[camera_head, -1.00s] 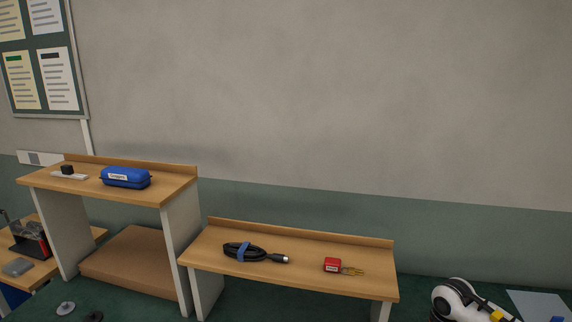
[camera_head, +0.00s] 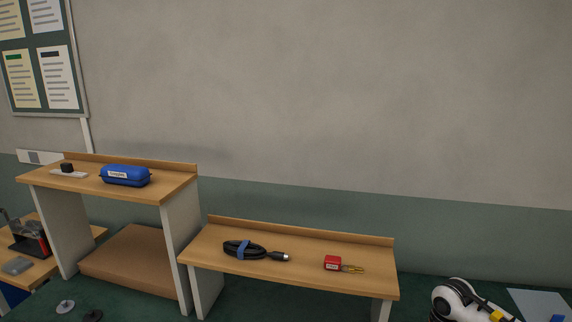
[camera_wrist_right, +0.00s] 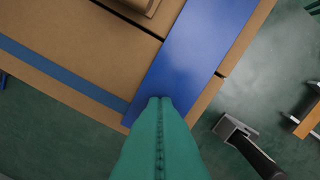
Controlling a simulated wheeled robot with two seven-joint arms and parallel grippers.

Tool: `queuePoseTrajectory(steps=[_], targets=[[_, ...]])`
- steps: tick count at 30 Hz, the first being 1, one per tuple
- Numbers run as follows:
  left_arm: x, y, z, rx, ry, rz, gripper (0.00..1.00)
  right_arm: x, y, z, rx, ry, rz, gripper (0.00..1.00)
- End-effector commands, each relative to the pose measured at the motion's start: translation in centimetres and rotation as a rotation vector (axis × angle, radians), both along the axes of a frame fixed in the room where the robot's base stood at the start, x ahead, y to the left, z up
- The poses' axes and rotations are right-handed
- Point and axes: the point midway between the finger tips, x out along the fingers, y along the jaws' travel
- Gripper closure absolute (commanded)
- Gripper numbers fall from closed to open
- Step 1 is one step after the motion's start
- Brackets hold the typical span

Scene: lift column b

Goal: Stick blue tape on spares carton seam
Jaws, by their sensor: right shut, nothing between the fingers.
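In the right wrist view a brown cardboard carton (camera_wrist_right: 95,55) fills the upper left, with dark gap lines between its panels. A wide, flat blue strip (camera_wrist_right: 195,50) runs diagonally over it from the top to the near edge. A thinner blue stripe (camera_wrist_right: 60,75) runs along the carton's left part. My right gripper (camera_wrist_right: 161,101) has teal fingers, shut together and empty, with the tips over the lower end of the wide strip. I cannot tell whether they touch it. The fingers hide part of the carton edge. My left gripper is in neither view.
A dark-handled tool with a grey head (camera_wrist_right: 248,140) lies right of the fingers. In the head view, a blue case (camera_head: 125,176) sits on the higher bench, and a coiled black cable (camera_head: 250,251) and a red padlock (camera_head: 333,263) on the lower bench.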

Motion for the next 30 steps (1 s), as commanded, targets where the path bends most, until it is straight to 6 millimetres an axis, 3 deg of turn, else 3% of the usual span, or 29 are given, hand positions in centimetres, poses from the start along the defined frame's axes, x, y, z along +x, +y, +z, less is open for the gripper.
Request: queuePoseTrajectory(steps=[11,30], targets=[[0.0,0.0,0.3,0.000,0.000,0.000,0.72,-0.2,0.0,0.2,0.000,0.005,0.001,1.00],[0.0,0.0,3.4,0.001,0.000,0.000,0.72,0.0,0.0,5.4,0.000,0.001,0.000,1.00]])
